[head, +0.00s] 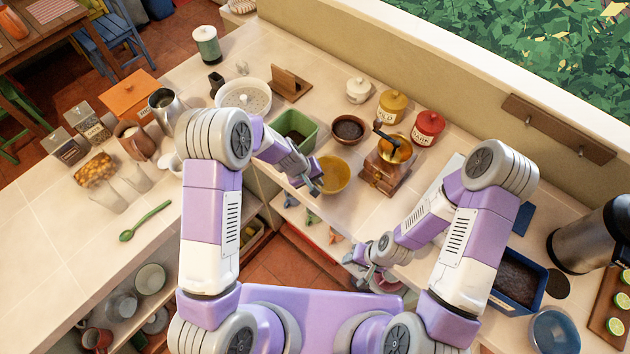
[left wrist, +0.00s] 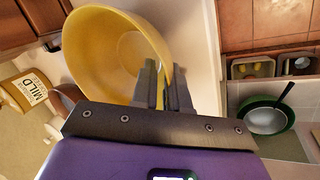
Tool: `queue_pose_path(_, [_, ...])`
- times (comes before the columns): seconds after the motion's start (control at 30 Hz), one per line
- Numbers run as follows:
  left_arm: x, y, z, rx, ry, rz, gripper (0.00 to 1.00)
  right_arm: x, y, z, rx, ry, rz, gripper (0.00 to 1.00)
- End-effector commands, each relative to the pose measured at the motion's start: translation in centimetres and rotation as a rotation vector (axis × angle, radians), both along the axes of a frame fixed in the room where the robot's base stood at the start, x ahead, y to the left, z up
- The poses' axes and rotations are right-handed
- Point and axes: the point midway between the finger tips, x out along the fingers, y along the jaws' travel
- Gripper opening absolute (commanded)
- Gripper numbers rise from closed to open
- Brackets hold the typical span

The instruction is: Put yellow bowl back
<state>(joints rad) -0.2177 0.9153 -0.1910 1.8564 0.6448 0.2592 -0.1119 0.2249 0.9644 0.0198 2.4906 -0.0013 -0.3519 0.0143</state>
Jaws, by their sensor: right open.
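The yellow bowl (head: 333,178) is at the counter's front edge in the head view, between the green tub and the coffee grinder. My left gripper (head: 314,187) is at the bowl's near left rim. In the left wrist view, the yellow bowl (left wrist: 105,50) fills the upper left, and the fingers of my left gripper (left wrist: 161,85) are closed with its wall between them. Whether the bowl touches the counter is unclear. My right gripper (head: 356,262) is open, low in front of the counter, apart from the bowl.
A wooden coffee grinder (head: 386,170) stands right of the bowl, a green tub (head: 310,138) behind left, and a brown bowl (head: 347,128) behind. Yellow (head: 392,106) and red (head: 428,126) canisters line the wall. Shelves below the counter hold small items. The left counter's near part is fairly clear.

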Motion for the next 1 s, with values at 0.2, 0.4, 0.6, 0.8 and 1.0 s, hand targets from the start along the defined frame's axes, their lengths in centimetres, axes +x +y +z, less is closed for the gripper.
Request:
queue_pose_path(0.2, [0.0,0.0,0.1,0.0,0.0,0.0,0.33,0.0,0.0,0.1,0.0,0.0,0.0,0.49])
queue_pose_path(0.4, [0.0,0.0,0.2,0.0,0.0,0.0,0.33,0.0,0.0,0.2,0.0,0.0,0.0,0.49])
queue_pose_path(0.6, [-0.2,0.6,2.2,0.001,-0.005,-0.001,0.33,0.0,0.0,0.6,0.0,0.0,0.0,0.49])
queue_pose_path(0.8, [-0.9,2.2,6.4,-0.001,-0.006,0.001,0.33,0.0,0.0,0.9,0.0,0.0,0.0,0.49])
queue_pose_path(1.0, [-1.6,3.6,9.8,-0.001,-0.004,0.0,0.33,0.0,0.0,1.3,0.0,0.0,0.0,0.49])
